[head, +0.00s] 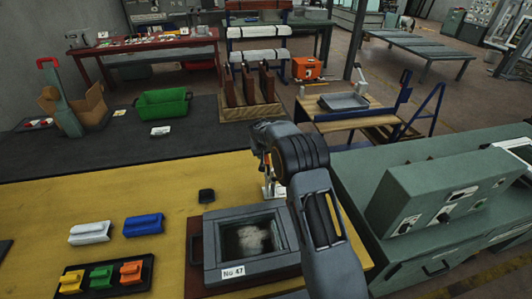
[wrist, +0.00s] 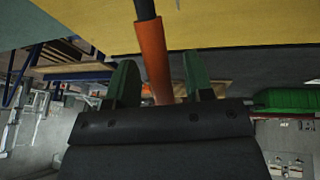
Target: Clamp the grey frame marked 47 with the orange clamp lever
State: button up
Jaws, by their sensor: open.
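The grey frame (head: 210,250) with the tag No 47 (head: 233,272) lies flat on a dark red-brown base on the yellow bench top, with a pale blurred patch inside its opening. A metal clamp part (head: 271,187) stands at the frame's back edge, mostly hidden by my arm. In the wrist view, the orange clamp lever (wrist: 152,55) with a dark end passes between the two green fingers of my gripper (wrist: 160,80). The gripper is open, with a visible gap at the right finger. The fingertips are hidden behind my arm in the head view.
A black tray (head: 103,288) with yellow, green and orange pieces lies at the front left. A white block (head: 89,232), a blue block (head: 143,225) and a small black piece (head: 206,196) lie nearby. A green machine cabinet (head: 440,200) stands right of my arm.

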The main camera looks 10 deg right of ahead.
jog(key=shift+w+f, duration=0.1)
jog(key=shift+f, duration=0.15)
grip_shut()
dwell(0.4)
